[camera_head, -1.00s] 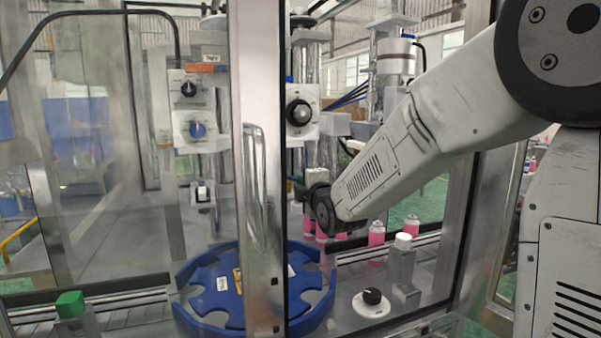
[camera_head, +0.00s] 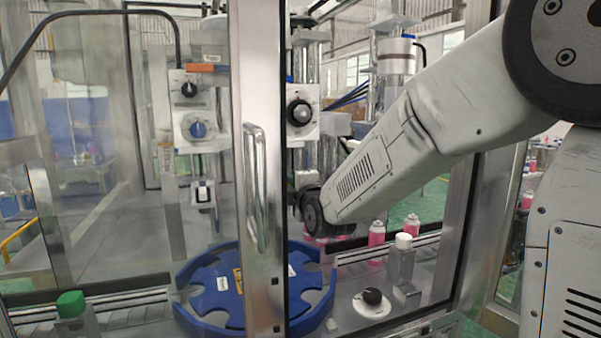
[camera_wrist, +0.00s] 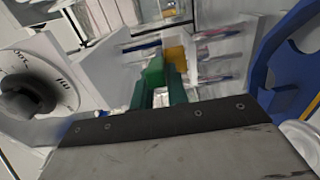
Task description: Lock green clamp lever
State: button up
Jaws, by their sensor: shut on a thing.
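In the wrist view, my gripper (camera_wrist: 158,86) has its two dark teal fingers close together on a bright green piece, which looks like the green clamp lever (camera_wrist: 153,70). Only part of the lever shows between and beyond the fingers, so its angle and whether it is locked cannot be told. In the head view, my arm reaches into the machine through the open side, and my fingers and the lever are hidden behind my wrist and the metal door frame.
A blue star wheel (camera_head: 245,290) lies below my wrist. A black knob (camera_head: 372,296) and a white-capped post (camera_head: 403,258) are at the right. The door frame (camera_head: 258,160) stands close left. A dial (camera_wrist: 30,95) is near my gripper.

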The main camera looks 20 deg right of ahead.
jog(key=shift+a, duration=0.15)
jog(key=shift+s+a, duration=0.1)
jog(key=shift+a, duration=0.9)
jog(key=o, duration=0.8)
jog(key=shift+s, duration=0.1)
jog(key=s, duration=0.6)
jog(key=shift+s, duration=0.15)
